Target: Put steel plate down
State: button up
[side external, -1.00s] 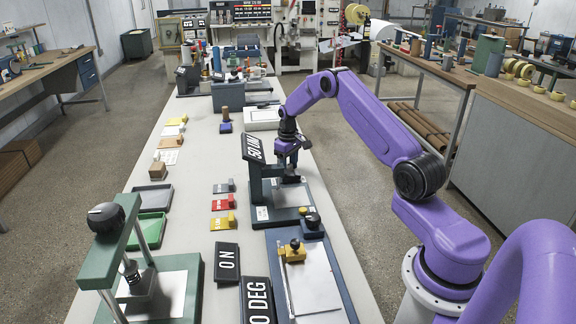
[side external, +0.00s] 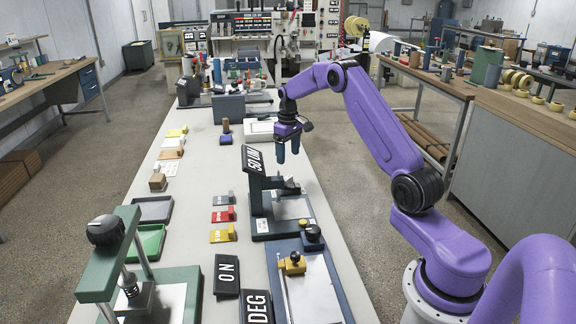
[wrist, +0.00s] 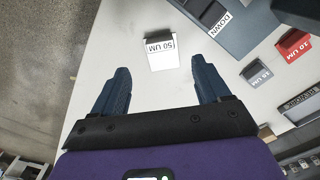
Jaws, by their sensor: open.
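A flat pale plate (side external: 291,208) lies on the stand's base. I cannot tell for certain which piece is the steel plate.
Grey, red (side external: 223,215) and yellow tabs lie left of the stand. A blue bed (side external: 338,284) with a pale sheet and a brass-coloured block (side external: 291,265) lies in front. A green press (side external: 123,238) stands at lower left. Table between the press and tabs holds trays.

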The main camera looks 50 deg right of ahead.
jog(key=shift+r, duration=1.1)
